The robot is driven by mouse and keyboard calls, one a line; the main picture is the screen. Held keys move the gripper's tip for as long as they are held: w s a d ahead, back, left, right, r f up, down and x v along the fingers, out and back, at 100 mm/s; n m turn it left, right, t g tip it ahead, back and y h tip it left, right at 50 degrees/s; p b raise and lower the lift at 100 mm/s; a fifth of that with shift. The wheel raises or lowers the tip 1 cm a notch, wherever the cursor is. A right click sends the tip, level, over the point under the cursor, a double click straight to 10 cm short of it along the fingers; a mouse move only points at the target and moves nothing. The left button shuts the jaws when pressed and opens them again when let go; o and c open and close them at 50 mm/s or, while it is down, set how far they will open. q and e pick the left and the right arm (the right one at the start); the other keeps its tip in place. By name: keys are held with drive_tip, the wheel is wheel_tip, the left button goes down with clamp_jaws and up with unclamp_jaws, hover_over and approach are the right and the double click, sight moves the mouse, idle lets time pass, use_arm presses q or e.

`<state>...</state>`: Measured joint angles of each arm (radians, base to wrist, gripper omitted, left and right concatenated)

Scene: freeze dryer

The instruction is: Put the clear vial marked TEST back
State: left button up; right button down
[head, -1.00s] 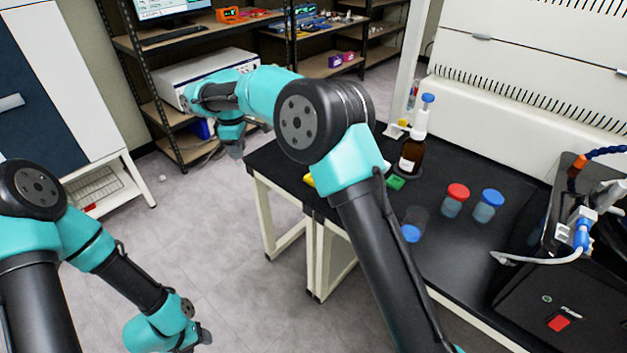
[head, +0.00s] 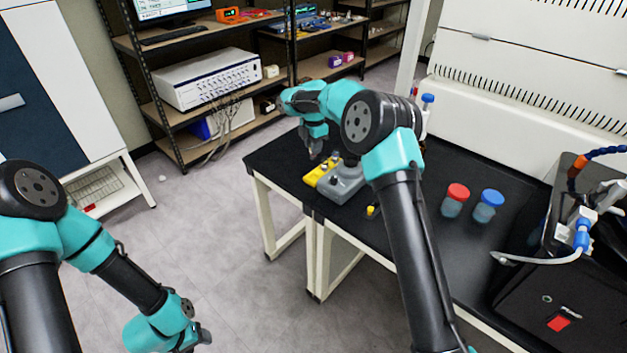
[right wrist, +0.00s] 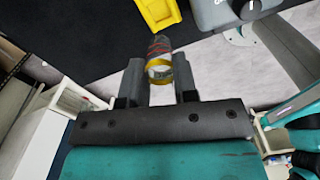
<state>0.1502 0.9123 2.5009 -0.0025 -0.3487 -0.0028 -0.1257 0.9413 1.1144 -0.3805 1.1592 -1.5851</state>
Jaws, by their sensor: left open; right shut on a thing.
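In the right wrist view my right gripper (right wrist: 160,82) is shut on a small clear vial (right wrist: 159,47) with a yellow band and reddish streaks. I cannot read a TEST mark on it. In the head view this gripper (head: 313,152) hangs above the far left corner of the black bench, over or just beside a yellow block (head: 315,180); the vial cannot be made out there. The yellow block also shows ahead of the vial in the wrist view (right wrist: 157,12), apart from it. My left gripper (head: 203,337) is open and empty over the floor at lower left.
A grey device (head: 346,184) with knobs stands right beside the yellow block. A small yellow-topped item (head: 371,211) is near the bench's front edge. My right arm crosses over the bench.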

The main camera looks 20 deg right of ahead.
sight(313, 157)
drive_tip(key=shift+f, duration=2.45)
drive_tip(key=shift+f, duration=2.55)
drive_tip(key=c, duration=0.9)
unclamp_jaws()
drive_tip(key=shift+f, duration=0.1)
wheel_tip(313, 157, up, 12)
drive_tip(key=shift+r, duration=0.15)
drive_tip(key=shift+o, duration=0.2)
